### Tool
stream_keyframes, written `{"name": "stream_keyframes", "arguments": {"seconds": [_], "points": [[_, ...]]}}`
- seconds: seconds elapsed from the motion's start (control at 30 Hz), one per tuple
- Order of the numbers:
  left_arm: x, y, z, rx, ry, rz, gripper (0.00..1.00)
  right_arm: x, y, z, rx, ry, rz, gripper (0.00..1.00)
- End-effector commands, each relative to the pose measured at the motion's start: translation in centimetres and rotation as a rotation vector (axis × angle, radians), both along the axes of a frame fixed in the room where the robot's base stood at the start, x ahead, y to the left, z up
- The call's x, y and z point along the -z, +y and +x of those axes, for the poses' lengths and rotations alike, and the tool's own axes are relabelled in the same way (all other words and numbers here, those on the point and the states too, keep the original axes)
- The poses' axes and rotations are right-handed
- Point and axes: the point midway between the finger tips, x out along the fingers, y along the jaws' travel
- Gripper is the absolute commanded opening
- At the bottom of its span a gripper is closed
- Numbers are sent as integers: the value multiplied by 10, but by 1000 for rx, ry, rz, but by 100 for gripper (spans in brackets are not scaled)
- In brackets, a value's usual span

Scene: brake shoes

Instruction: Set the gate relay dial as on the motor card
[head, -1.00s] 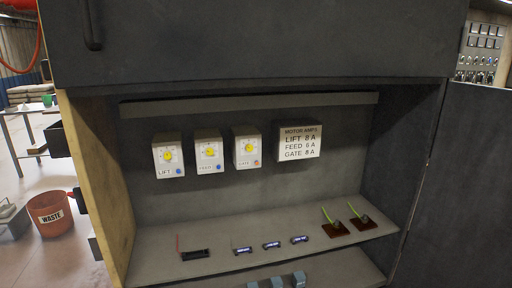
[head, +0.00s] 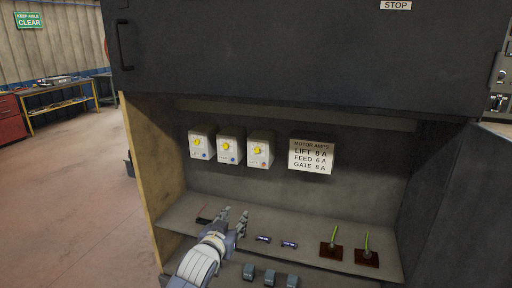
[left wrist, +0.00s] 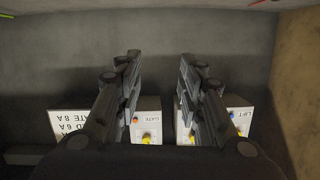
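Three white relay boxes with yellow dials hang in a row on the cabinet's back wall. The gate relay (head: 265,146) is the rightmost, with its yellow dial (head: 257,151) facing out; the dial's exact setting is too small to read. The motor card (head: 311,157) to its right reads LIFT 8 A, FEED 6 A, GATE 8 A. My left gripper (head: 236,213) is in front of the shelf, below the relays, fingers apart and empty. In the left wrist view the gate relay (left wrist: 148,104) lies beyond the open fingers (left wrist: 160,57), partly hidden by one. My right gripper is not in view.
The feed relay (head: 229,142) and lift relay (head: 201,141) stand close to the left of the gate relay. Small dark parts (head: 289,244) and two brown plates with green stalks (head: 366,257) lie on the shelf. The cabinet's side wall (head: 150,175) bounds the left.

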Motion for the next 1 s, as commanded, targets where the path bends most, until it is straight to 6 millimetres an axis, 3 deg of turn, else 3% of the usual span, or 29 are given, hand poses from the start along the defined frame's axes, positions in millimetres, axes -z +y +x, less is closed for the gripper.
{"name": "stream_keyframes", "arguments": {"seconds": [0.03, 0.1, 0.2, 0.3, 0.47, 1.0], "points": [[-50, -8, 3, 14, -64, -10, 36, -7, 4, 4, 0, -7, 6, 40], [-97, -17, 3, 30, -128, -21, 36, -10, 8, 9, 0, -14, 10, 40], [-142, -25, -1, 46, -190, -34, 36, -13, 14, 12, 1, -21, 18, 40], [-163, -30, -2, 54, -220, -39, 36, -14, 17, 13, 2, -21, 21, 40], [-170, -35, 7, 56, -229, -41, 36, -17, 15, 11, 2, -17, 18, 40], [-169, -57, 76, 56, -227, -41, 36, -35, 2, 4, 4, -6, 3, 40]]}}
